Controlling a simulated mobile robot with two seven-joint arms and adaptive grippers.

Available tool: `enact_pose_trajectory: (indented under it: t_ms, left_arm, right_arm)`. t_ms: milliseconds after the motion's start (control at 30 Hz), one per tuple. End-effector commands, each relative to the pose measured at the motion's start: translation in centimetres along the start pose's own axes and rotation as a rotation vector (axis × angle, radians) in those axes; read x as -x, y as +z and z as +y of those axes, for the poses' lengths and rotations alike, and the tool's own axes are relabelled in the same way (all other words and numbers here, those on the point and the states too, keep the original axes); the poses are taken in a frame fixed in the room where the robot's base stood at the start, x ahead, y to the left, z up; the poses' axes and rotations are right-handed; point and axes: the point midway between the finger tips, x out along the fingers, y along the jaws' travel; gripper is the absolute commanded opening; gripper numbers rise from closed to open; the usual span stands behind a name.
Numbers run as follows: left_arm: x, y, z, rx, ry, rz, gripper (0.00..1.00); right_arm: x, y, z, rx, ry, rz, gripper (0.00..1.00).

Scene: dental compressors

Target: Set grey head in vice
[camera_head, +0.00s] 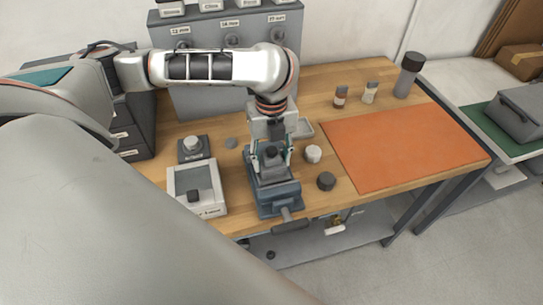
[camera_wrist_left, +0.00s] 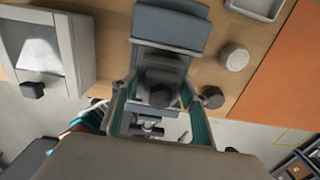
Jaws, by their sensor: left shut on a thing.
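The blue-grey vice (camera_head: 280,197) stands at the front edge of the wooden bench, its handle toward the front. My left gripper (camera_head: 271,158) points down right over the vice. It is shut on the grey head (camera_head: 270,153), a dark grey piece with a round knob. In the left wrist view the head (camera_wrist_left: 161,92) sits between the two fingers (camera_wrist_left: 160,112), in line with the vice (camera_wrist_left: 170,28). Whether the head touches the vice jaws is hidden by the gripper and the head itself. My right gripper is not in view.
A white cylinder (camera_head: 313,154) and a dark cylinder (camera_head: 326,181) stand right of the vice. A pale open box (camera_head: 210,211) with a dark piece is to its left. An orange mat (camera_head: 400,150) covers the right of the bench. A grey cabinet (camera_head: 205,100) stands behind.

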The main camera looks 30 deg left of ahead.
Motion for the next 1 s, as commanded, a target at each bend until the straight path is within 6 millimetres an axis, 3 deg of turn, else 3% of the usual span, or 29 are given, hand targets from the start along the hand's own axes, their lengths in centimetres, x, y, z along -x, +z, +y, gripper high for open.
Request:
enact_pose_trajectory:
  t_ms: [933, 967, 1000]
  left_arm:
    - [-0.13, 0.03, -0.08, 0.0, -0.003, 0.0, 0.05]
    - [-0.13, 0.03, -0.08, 0.0, -0.003, 0.0, 0.52]
    - [-0.14, 0.03, -0.07, 0.0, -0.003, -0.001, 0.62]
  right_arm:
    - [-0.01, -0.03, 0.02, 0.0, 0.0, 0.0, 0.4]
    - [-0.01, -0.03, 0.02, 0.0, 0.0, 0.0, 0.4]
    - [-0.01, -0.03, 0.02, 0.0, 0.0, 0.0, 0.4]
